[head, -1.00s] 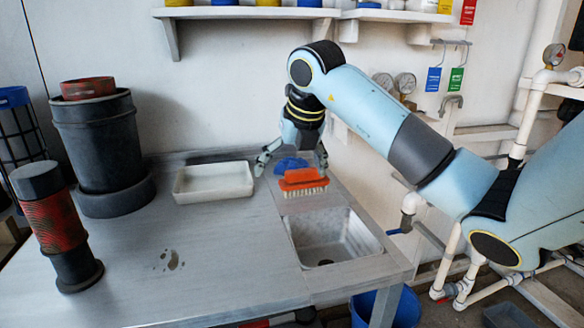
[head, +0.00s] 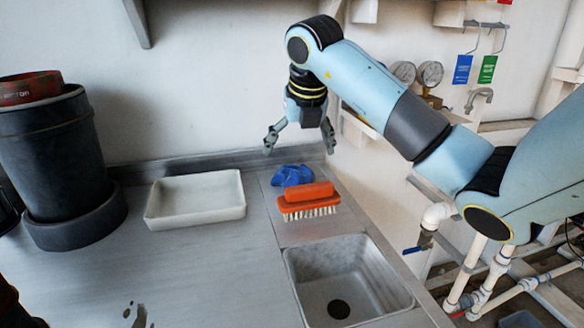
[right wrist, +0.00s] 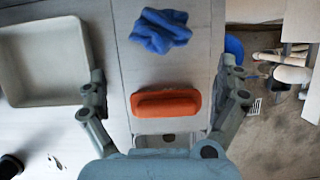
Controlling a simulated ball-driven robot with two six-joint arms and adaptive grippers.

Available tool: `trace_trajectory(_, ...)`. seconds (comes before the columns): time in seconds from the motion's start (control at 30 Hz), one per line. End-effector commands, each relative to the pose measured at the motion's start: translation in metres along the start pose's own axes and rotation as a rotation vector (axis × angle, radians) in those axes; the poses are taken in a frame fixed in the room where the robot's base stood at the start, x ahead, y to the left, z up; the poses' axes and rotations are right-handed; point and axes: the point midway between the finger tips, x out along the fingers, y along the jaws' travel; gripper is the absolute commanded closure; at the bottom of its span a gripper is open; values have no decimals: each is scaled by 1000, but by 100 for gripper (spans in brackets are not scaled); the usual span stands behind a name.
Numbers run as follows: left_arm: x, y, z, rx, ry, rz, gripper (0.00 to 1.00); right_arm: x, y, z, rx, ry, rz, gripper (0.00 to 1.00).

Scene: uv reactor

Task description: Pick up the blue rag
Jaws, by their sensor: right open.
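The blue rag (head: 292,175) lies crumpled on the metal counter near the back wall, just behind an orange brush (head: 308,200). My right gripper (head: 299,146) is open and empty, above the rag and apart from it. In the right wrist view the rag (right wrist: 160,30) shows whole, beyond the orange brush (right wrist: 166,103), with my open fingers (right wrist: 163,98) spread wide on either side. My left gripper is not in view.
A white tray (head: 158,219) sits left of the rag. The sink (head: 295,262) lies in front of the brush. A large black container (head: 55,165) stands at the left. The counter between tray and sink is clear.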

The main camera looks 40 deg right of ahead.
Motion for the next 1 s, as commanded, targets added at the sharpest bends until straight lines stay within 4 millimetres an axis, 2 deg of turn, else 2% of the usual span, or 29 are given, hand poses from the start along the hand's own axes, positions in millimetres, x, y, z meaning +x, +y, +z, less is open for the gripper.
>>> trace_trajectory(0.23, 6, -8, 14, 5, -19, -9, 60, 39, 0, -1, 1, 5, -1, 0)
trace_trajectory(0.4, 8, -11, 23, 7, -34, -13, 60, 55, 0, 1, 1, 2, -1, 0)
trace_trajectory(0.53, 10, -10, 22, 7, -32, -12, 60, 67, -1, 6, 1, 2, 0, 0)
trace_trajectory(0.73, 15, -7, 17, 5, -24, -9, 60, 98, -2, 14, 1, 4, 0, 0)
trace_trajectory(0.83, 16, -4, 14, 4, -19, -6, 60, 106, -3, 14, 1, 2, 0, 0)
trace_trajectory(1.0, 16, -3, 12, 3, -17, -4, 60, 107, -3, 15, 0, 1, 0, 0)
